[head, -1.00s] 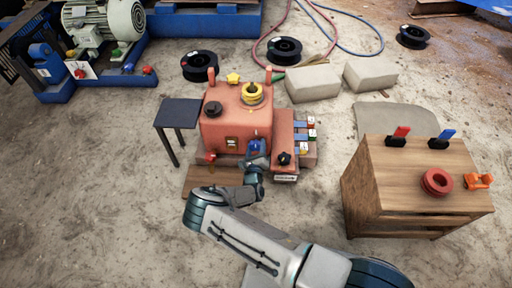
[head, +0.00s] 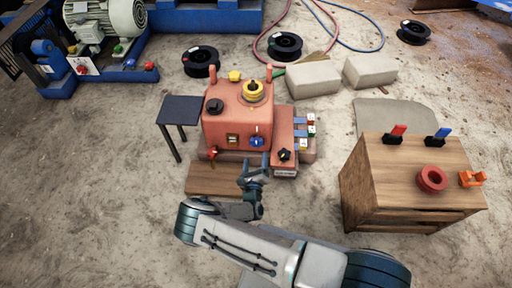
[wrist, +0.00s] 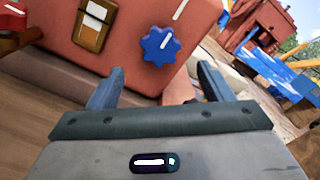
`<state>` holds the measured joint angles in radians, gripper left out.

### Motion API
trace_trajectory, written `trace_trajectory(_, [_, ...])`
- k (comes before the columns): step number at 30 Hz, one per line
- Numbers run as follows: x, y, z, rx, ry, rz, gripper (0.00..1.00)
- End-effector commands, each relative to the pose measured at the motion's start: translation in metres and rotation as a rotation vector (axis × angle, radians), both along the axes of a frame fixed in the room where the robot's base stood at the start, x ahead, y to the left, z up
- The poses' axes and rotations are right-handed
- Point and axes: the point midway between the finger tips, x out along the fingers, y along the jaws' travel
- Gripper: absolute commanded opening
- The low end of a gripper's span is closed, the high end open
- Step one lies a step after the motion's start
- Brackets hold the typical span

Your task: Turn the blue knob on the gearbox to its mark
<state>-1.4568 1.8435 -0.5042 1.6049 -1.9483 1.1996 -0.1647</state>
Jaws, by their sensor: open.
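The blue knob (head: 257,142) is on the front face of the red gearbox (head: 228,127). In the wrist view the lobed blue knob (wrist: 155,47) carries a white pointer line slanting up and right. A white mark (wrist: 180,10) is on the red face above it. The pointer looks roughly in line with this mark. My gripper (head: 254,165) is open and empty, in front of and below the knob. In the wrist view my gripper (wrist: 160,82) has its fingers spread either side below the knob, apart from it.
A switch (wrist: 95,22) and a red handle (wrist: 15,17) are left of the knob. A black knob (head: 285,155) is on the lower block at right. A dark stand (head: 180,110) is left of the gearbox, and a wooden cabinet (head: 375,190) is at right. Sandy floor lies between.

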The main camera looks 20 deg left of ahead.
Motion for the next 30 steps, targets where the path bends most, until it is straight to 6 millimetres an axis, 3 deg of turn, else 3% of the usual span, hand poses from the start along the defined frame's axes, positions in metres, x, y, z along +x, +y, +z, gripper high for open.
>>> trace_trajectory(3, [-0.024,-0.006,0.002,-0.002,0.001,0.002,0.74])
trace_trajectory(9, [-0.046,-0.01,0.001,0.0,0.0,0.001,0.74])
trace_trajectory(30, [-0.049,-0.012,0.003,0.005,0.0,-0.007,0.74])
